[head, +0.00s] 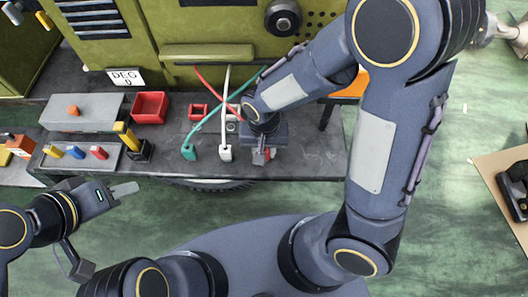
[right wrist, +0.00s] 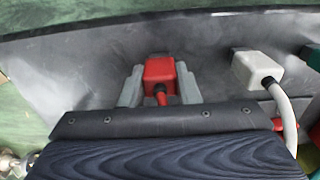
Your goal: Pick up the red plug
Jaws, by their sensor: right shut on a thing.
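The red plug (right wrist: 159,70) is between the two grey fingers of my right gripper (right wrist: 160,88) in the right wrist view. The fingers touch it on both sides, and a red cable runs from it back toward the wrist. In the head view my right gripper (head: 262,155) is low over the front edge of the dark bench, and the red plug there is mostly hidden by the gripper. My left gripper (head: 124,189) is in front of the bench at the left, away from the plugs. Its fingers overlap, so its opening is unclear.
A white plug (head: 225,153) and a green plug (head: 188,152) lie left of the right gripper, their cables crossing near it. The green machine (head: 205,30) rises behind.

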